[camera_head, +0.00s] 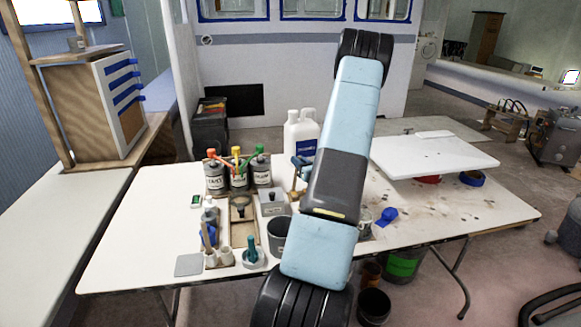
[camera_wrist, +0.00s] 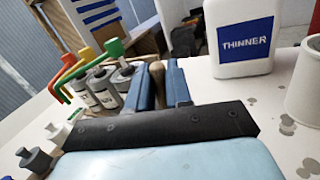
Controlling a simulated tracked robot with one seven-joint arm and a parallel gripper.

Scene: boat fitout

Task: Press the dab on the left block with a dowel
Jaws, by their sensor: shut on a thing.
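My gripper (camera_wrist: 158,68) is shut on a wooden dowel (camera_wrist: 157,76), a tan stick with a rounded end, between its two blue fingers. In the head view my gripper (camera_head: 301,163) is partly behind my arm, over the table near the white jug. I cannot pick out the left block or its dab for sure. Small pale and grey block-like pieces (camera_head: 211,258) stand at the front left of the table, and similar ones show at the left edge of the wrist view (camera_wrist: 36,159). The dowel is apart from them.
Labelled cans (camera_head: 215,177) with coloured handles stand at the back left, beside the white thinner jug (camera_head: 302,134). A wooden tray (camera_head: 240,222), a dark cup (camera_head: 278,232) and a teal-handled tool (camera_head: 252,250) crowd the middle. A white panel (camera_head: 435,155) lies right.

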